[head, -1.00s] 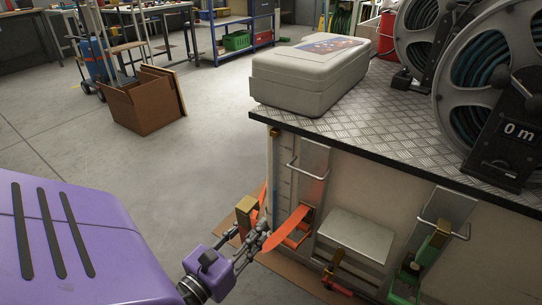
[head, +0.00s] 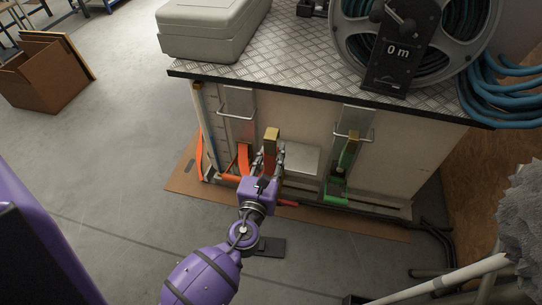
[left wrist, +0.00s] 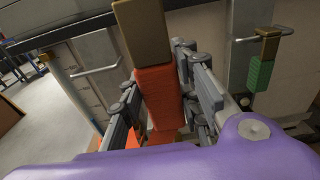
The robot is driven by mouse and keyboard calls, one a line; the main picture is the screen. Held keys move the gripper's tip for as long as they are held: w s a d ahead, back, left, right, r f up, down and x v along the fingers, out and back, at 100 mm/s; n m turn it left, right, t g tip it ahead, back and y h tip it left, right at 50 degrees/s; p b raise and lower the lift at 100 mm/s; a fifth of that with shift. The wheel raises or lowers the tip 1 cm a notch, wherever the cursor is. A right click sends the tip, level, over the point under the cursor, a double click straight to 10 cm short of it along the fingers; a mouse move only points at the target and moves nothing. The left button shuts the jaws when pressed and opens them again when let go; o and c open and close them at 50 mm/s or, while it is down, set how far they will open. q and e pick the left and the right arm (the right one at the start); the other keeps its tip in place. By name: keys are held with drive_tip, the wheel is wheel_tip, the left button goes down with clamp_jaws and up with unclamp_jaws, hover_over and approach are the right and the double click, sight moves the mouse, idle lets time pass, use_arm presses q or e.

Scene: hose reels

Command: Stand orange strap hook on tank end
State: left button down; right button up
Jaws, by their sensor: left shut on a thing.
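My left gripper (head: 268,160) is shut on the orange strap hook, a red-orange grip with a brass-coloured block (head: 271,138) on top. In the left wrist view the orange grip (left wrist: 158,95) sits between the two fingers, and the brass block (left wrist: 143,30) rises above them. The hook is held roughly upright in front of the tank (head: 295,125), the pale box with a treadplate top. Orange strap pieces (head: 243,158) show just left of the gripper. The hook's lower end is hidden. My right gripper is not in view.
A green strap hook (head: 340,181) with a brass top stands at the tank's right bracket (head: 353,130). A wire handle (head: 235,112) is on the left bracket. A grey case (head: 205,30) and a hose reel (head: 405,40) stand on top.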

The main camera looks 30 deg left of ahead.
use_arm(q)
drive_tip(key=shift+f, duration=0.55)
drive_tip(key=shift+w+f, duration=0.15)
drive_tip(key=shift+f, duration=0.05)
drive_tip(key=w+a+f+b, duration=0.1)
drive_tip(key=w+f+b, duration=0.1)
drive_tip(key=w+f, duration=0.1)
drive_tip(key=w+a+f+b, duration=0.2)
drive_tip(key=w+f+b, duration=0.1)
drive_tip(key=w, duration=0.2)
drive_tip(key=w+a+f+b, duration=0.2)
drive_tip(key=w+f, duration=0.1)
drive_tip(key=w, duration=0.1)
drive_tip(key=shift+w+f, duration=0.2)
drive_tip(key=shift+f, duration=0.15)
wheel_tip(320, 180, down, 4)
drive_tip(key=b, duration=0.2)
drive_tip(key=shift+a+r+b, duration=0.1)
drive_tip(key=shift+r+b, duration=0.15)
drive_tip(key=shift+b, duration=0.15)
drive_tip(key=shift+r, duration=0.2)
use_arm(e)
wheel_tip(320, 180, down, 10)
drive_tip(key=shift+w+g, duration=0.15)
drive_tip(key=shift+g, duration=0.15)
